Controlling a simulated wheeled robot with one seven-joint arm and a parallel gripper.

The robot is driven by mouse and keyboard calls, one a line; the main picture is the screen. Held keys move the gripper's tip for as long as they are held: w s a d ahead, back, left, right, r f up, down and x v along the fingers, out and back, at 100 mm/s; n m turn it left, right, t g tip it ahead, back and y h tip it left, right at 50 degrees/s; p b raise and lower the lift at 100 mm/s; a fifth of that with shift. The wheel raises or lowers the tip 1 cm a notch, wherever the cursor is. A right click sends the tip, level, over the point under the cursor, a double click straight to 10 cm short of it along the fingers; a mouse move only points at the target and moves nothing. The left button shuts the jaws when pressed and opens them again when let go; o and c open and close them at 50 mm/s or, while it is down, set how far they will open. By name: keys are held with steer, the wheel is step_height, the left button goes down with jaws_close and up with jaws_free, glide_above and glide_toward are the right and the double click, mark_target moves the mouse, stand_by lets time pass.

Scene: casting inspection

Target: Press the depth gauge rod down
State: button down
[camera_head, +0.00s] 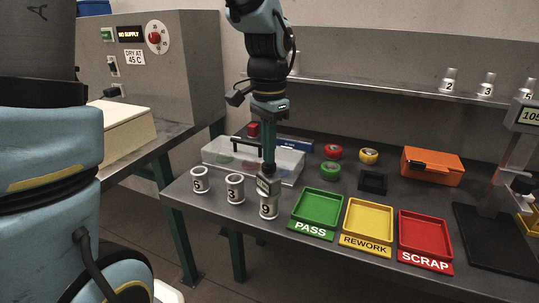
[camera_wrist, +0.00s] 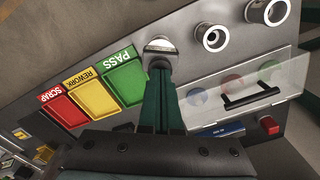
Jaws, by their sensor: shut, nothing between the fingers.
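The depth gauge (camera_head: 264,186), a small grey block with a display, sits on top of a white cylindrical casting (camera_head: 268,209) at the table's front edge. In the wrist view the gauge (camera_wrist: 160,47) shows as a light grey shape just beyond my fingertips. My gripper (camera_head: 268,166) points straight down above the gauge, with its green fingers shut and empty. The fingertips also show in the wrist view (camera_wrist: 161,66). The rod is hidden or too small to make out at the fingertips, and I cannot tell whether they touch it.
Two numbered white castings (camera_head: 235,188) (camera_head: 200,180) stand left of the gauge. Green PASS (camera_head: 337,209), yellow REWORK (camera_head: 368,228) and red SCRAP (camera_head: 425,240) trays lie to the right. A clear lidded box (camera_head: 225,154) with a black handle stands behind. An orange case (camera_head: 433,167) is farther back.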

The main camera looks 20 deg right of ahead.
steer(key=shift+r+p, duration=0.3)
steer(key=shift+r, duration=0.15)
step_height(320, 180, up, 7)
steer(key=p, duration=0.6)
stand_by(0.4)
steer(key=a+f+n, duration=0.3)
steer(key=a+n, duration=0.3)
steer(key=a, duration=0.6)
steer(key=w+a+f+n+t, duration=0.1)
steer(key=a+f+n, duration=0.1)
steer(key=a+n, duration=0.5)
steer(key=a, duration=0.6)
steer(key=shift+a+f+n+t, duration=0.15)
steer(key=shift+f+n+t, duration=0.15)
steer(key=shift+f, duration=0.1)
